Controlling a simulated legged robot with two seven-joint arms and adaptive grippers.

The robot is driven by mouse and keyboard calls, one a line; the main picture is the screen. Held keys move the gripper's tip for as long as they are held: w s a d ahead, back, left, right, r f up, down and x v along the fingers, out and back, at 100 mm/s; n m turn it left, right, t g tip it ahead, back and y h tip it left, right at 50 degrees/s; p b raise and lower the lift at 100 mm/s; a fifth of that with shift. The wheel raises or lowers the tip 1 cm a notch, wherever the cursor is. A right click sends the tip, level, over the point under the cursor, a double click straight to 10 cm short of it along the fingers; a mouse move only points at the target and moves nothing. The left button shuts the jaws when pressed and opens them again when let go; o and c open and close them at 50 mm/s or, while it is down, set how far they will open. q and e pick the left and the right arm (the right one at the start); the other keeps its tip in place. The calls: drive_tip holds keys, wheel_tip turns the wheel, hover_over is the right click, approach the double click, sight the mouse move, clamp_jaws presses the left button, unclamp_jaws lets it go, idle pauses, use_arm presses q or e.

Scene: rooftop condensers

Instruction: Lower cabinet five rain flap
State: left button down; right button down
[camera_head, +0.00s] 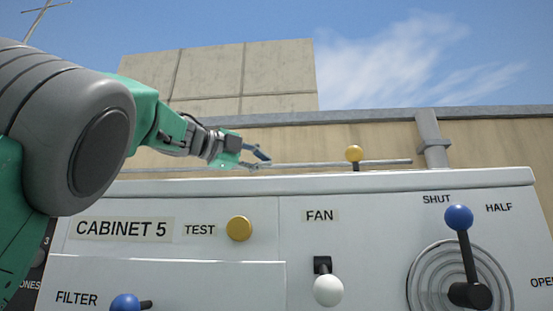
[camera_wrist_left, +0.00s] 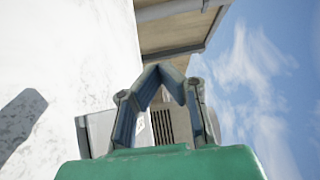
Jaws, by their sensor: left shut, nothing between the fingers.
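Cabinet five (camera_head: 385,238) is a white box with a "CABINET 5" label, filling the lower part of the head view. A yellow ball knob on a short dark stem (camera_head: 354,153) stands up at its top edge. A thin grey rod (camera_head: 340,162) runs level behind that edge; I cannot tell what it belongs to. No part is marked as the rain flap, so I cannot tell its position. My left gripper (camera_head: 266,158) is shut and empty above the top edge, left of the yellow knob and apart from it. Its fingertips meet in the left wrist view (camera_wrist_left: 165,70).
The cabinet front has a yellow TEST button (camera_head: 239,228), a white-balled FAN lever (camera_head: 328,290), a blue-balled SHUT/HALF/OPEN lever (camera_head: 459,217) and a blue FILTER knob (camera_head: 125,303).

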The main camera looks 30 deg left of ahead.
use_arm(q)
drive_tip(key=s+a+r+p, duration=0.1)
drive_tip(key=s+a, duration=0.2)
drive_tip(key=a, duration=0.4)
drive_tip(key=shift+s+r, duration=0.35)
drive_tip(key=shift+d, duration=0.1)
drive_tip(key=s+d+b, duration=0.6)
drive_tip(key=s, duration=0.4)
drive_tip(key=shift+s, duration=0.3)
drive_tip(key=shift+w+a, duration=0.1)
idle(0.4)
